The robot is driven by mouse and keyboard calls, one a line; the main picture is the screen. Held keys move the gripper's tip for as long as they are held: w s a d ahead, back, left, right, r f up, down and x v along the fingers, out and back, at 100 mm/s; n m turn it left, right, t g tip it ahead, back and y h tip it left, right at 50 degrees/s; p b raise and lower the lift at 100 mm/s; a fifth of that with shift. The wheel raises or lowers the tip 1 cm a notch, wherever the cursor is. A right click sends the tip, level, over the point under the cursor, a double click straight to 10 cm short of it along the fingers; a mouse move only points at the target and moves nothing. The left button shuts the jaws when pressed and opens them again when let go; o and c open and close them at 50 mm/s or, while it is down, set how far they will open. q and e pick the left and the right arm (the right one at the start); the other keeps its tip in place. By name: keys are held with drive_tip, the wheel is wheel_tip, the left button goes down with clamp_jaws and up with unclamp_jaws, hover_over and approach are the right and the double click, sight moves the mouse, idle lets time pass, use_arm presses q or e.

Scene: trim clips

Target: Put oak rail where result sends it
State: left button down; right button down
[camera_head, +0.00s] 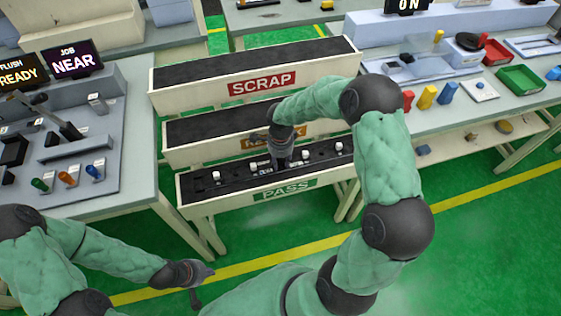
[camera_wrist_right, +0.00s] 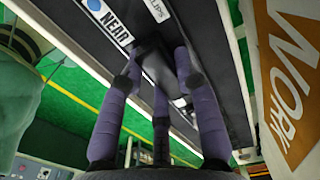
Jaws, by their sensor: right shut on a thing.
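The rail (camera_head: 260,166), apparently the oak rail, lies along the inside of the PASS bin (camera_head: 232,200). It looks dark, with white clips and pale labels on it. My right gripper (camera_head: 281,160) reaches down into this bin and is shut on the rail near its middle. In the right wrist view the fingers (camera_wrist_right: 155,65) close around a dark part beside a NEAR label (camera_wrist_right: 115,35). The fingers hide part of the rail, and I cannot tell if it rests on the bin floor. My left gripper (camera_head: 197,281) is open and empty, low at the left front.
The REWORK bin (camera_head: 205,143) and SCRAP bin (camera_head: 195,92) stand behind the PASS bin. A left bench holds a fixture and a sign (camera_head: 73,60) reading JOB NEAR; another sign (camera_head: 20,74) reads READY. A right bench carries red and green trays (camera_head: 521,78).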

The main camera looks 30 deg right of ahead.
sight(280, 160)
drive_tip(key=shift+r, duration=0.15)
drive_tip(key=c, duration=0.9)
unclamp_jaws()
wheel_tip(280, 160, up, 12)
drive_tip(key=p, duration=0.4)
